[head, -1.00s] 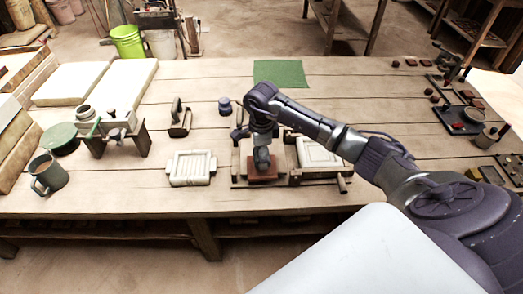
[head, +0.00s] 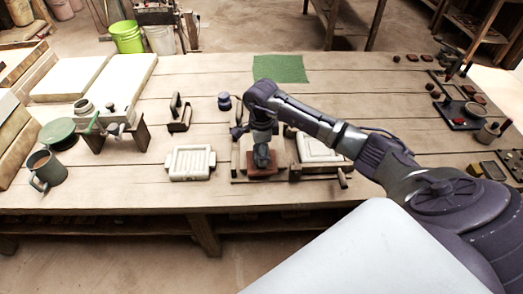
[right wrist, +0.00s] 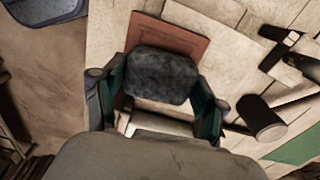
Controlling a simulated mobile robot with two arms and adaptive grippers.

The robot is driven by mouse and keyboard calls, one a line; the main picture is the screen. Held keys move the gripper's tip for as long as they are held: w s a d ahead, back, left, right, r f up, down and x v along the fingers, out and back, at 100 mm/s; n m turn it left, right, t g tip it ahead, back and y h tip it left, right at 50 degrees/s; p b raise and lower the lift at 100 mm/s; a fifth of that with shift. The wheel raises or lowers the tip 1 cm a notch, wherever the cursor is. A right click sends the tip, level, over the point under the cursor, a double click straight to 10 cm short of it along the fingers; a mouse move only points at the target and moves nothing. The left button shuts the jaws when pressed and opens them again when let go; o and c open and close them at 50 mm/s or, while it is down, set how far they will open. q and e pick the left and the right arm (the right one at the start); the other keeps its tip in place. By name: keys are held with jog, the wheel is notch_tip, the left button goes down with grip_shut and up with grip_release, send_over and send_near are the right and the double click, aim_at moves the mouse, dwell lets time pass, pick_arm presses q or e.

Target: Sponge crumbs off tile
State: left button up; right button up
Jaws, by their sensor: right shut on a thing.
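My right gripper (head: 262,148) reaches down at the front middle of the bench in the head view. In the right wrist view its fingers are shut on the two ends of a dark grey sponge (right wrist: 162,75). The reddish-brown tile (head: 266,175) lies directly under the sponge; part of it also shows beyond the sponge in the right wrist view (right wrist: 170,37). The sponge looks to be on or just above the tile; I cannot tell if they touch. It hides much of the tile, and I make out no crumbs. My left gripper is not in view.
A pale ribbed tray (head: 191,165) stands left of the tile, and a white framed mould (head: 318,150) stands close on its right. A green mat (head: 281,69) lies at the back. A mug (head: 47,171) stands front left.

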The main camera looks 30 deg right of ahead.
jog(key=shift+f+b, duration=0.75)
jog(key=shift+f, duration=0.15)
